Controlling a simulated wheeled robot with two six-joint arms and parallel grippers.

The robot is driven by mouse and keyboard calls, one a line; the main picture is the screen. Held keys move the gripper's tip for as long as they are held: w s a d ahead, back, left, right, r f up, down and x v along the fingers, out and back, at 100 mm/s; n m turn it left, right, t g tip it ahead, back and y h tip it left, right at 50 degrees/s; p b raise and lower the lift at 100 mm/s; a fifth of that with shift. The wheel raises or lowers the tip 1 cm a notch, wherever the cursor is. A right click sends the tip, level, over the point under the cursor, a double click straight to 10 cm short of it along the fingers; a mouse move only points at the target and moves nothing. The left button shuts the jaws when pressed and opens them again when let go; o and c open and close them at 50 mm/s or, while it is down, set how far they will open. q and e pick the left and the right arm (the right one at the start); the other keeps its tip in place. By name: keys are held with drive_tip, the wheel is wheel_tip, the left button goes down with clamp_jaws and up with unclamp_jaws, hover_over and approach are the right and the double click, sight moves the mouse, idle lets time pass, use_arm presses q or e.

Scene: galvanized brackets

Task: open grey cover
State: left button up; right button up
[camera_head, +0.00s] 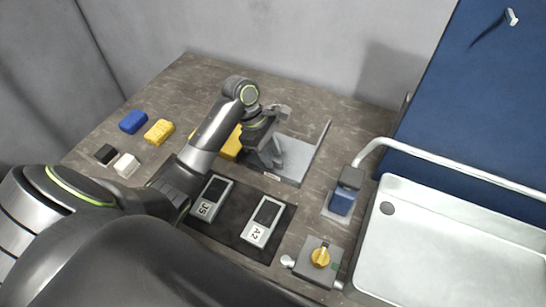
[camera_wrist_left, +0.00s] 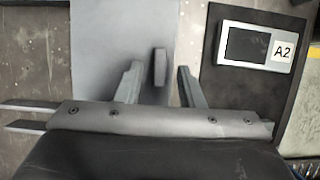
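The grey cover (camera_head: 297,157) is a flat grey panel at the middle of the bench, with a small label on its front edge. It also shows in the left wrist view (camera_wrist_left: 112,45), where a short grey handle (camera_wrist_left: 160,68) stands out from it. My left gripper (camera_head: 271,158) is over the left part of the cover and hides some of it. In the wrist view its two fingers (camera_wrist_left: 158,88) are apart, with the handle between them and gaps visible on both sides. The cover looks flat and closed. My right gripper is in neither view.
Two labelled devices, J5 (camera_head: 211,197) and A2 (camera_head: 262,220), lie on a black mat (camera_head: 229,236). Blue (camera_head: 133,122) and yellow (camera_head: 158,132) blocks lie left. A yellow knob (camera_head: 320,257), a blue-based fixture (camera_head: 342,202) and a white sink (camera_head: 450,250) are right.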

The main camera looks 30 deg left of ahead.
use_arm(q)
drive_tip(key=shift+x, duration=0.9)
drive_tip(key=shift+c, duration=0.3)
clamp_jaws()
